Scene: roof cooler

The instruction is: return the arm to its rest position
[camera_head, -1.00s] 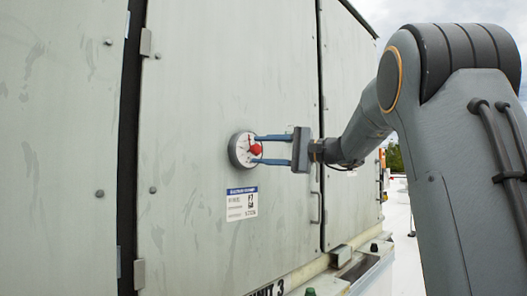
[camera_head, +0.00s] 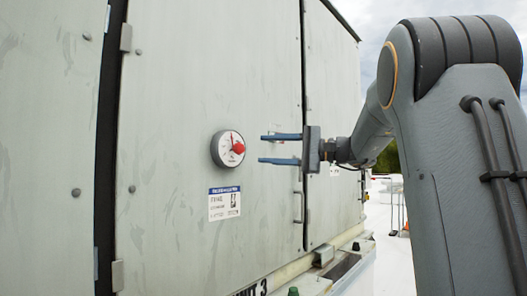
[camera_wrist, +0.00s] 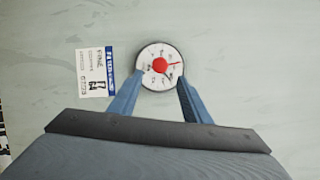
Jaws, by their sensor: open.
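My gripper (camera_head: 281,149) is open and empty, with two blue fingers pointing left toward the cabinet door. It is apart from the round dial (camera_head: 228,149), which has a white face, a dark rim and a red knob (camera_head: 239,148) at its centre. In the wrist view the dial (camera_wrist: 148,76) shows ahead, between and beyond the fingertips of my gripper (camera_wrist: 158,97). The red knob also shows there (camera_wrist: 160,65). My arm reaches in from the right in the head view.
The grey-green cabinet (camera_head: 170,210) fills the left and middle. A label (camera_head: 224,203) is below the dial, and a door handle (camera_head: 298,207) is below my gripper. A ledge (camera_head: 330,272) runs along the cabinet's base. Open pale roof (camera_head: 388,250) lies to the right.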

